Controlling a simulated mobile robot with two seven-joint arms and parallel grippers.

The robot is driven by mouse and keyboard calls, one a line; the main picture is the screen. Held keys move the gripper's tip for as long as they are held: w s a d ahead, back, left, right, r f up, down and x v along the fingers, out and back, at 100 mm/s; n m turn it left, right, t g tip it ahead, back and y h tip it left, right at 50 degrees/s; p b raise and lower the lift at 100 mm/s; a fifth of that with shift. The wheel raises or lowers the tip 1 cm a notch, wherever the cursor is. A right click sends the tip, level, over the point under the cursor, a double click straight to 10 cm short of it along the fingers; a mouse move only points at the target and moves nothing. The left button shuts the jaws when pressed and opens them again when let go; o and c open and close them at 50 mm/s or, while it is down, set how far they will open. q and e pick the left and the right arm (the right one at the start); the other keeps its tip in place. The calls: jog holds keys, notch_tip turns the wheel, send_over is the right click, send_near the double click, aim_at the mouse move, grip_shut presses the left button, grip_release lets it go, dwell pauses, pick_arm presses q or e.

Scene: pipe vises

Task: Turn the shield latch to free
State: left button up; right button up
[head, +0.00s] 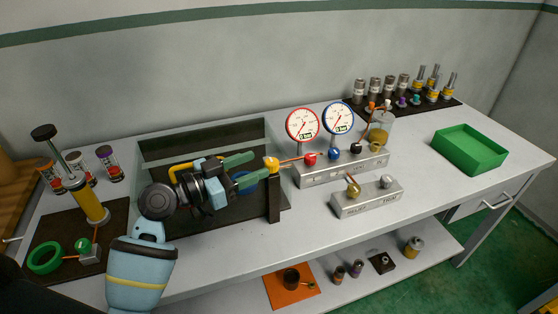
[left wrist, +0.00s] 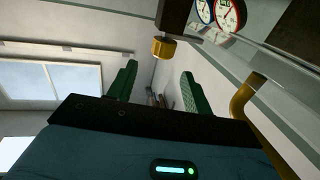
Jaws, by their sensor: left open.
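The latch appears to be the yellow knob (head: 272,164) on top of a dark post (head: 274,203) at the right end of the shielded bay. An orange lever seems to reach right from it. In the left wrist view the yellow knob (left wrist: 163,48) shows ahead, between the finger directions. My left gripper (head: 247,169) is open, its green fingers pointing right at the knob, just short of it and apart from it. The fingers also show in the left wrist view (left wrist: 158,76), with nothing between them. My right gripper is not in view.
A transparent shield (head: 205,137) stands behind my arm, with a yellow bar (head: 181,169) beside the wrist. Two gauges, red (head: 302,123) and blue (head: 338,117), stand on a grey manifold right of the post. A green tray (head: 470,150) sits far right; the bench before it is clear.

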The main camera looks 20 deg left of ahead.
aim_at(275, 160)
pick_arm(q)
jog(key=x, duration=0.2)
jog(key=f+p+x, duration=0.1)
jog(key=x, duration=0.3)
jog(key=shift+w+d+f, duration=0.2)
jog(key=shift+w+f, duration=0.05)
jog(key=shift+f, duration=0.05)
jog(key=shift+w+d+f, duration=0.1)
jog(key=shift+w+d, duration=0.2)
jog(key=shift+d, duration=0.05)
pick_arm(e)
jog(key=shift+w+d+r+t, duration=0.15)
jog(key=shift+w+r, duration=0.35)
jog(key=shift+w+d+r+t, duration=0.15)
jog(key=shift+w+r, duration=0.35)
pick_arm(q)
jog(key=shift+c, duration=0.4)
